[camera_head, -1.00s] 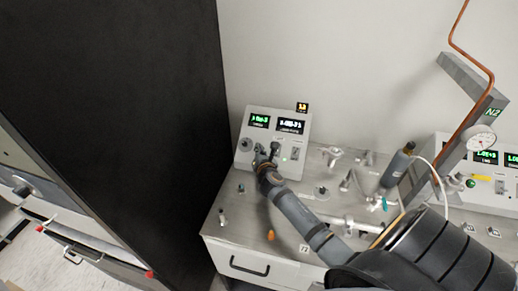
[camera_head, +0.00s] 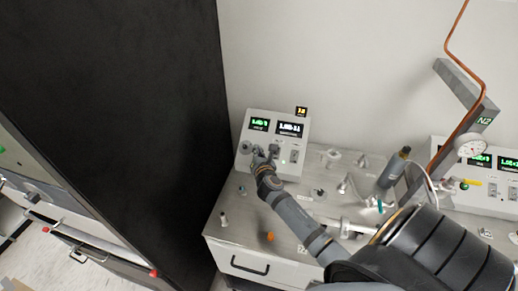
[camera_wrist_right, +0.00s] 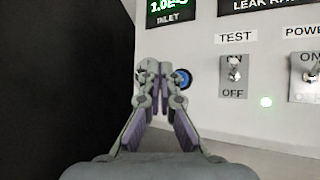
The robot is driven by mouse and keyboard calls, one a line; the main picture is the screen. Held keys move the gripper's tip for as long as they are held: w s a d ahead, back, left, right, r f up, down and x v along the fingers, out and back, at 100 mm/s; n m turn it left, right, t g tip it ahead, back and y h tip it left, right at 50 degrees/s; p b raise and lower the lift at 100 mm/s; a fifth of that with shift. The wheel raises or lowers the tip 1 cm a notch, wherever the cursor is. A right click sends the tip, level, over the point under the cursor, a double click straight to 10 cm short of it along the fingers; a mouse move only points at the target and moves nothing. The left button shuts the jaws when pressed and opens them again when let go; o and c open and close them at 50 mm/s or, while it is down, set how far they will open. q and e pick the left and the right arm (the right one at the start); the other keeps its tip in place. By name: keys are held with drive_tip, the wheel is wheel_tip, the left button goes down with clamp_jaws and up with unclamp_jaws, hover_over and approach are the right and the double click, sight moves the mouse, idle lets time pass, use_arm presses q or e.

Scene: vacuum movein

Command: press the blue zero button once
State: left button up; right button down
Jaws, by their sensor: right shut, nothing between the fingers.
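The blue button (camera_wrist_right: 184,78) is a round button on the front of a light grey control panel (camera_wrist_right: 207,110). In the right wrist view it shows just right of the tips of my right gripper (camera_wrist_right: 155,74), which partly cover its left side. The gripper's fingers are together and hold nothing; I cannot tell if they touch the panel. In the head view my right gripper (camera_head: 265,154) is in front of the panel (camera_head: 272,133), and I cannot make out the button there. My left gripper is not in view.
A tall black cabinet (camera_head: 130,120) stands left of the bench (camera_head: 235,228). Several small fittings and a grey bottle (camera_head: 393,170) stand on the bench.

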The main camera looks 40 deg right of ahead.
drive_tip(key=shift+s+a+r+p, duration=0.35)
drive_tip(key=shift+r+p, duration=0.15)
drive_tip(key=shift+r, duration=0.1)
drive_tip(key=shift+s+a+r+p, duration=0.25)
drive_tip(key=shift+a+r+p, duration=0.1)
drive_tip(key=shift+r+p, duration=0.15)
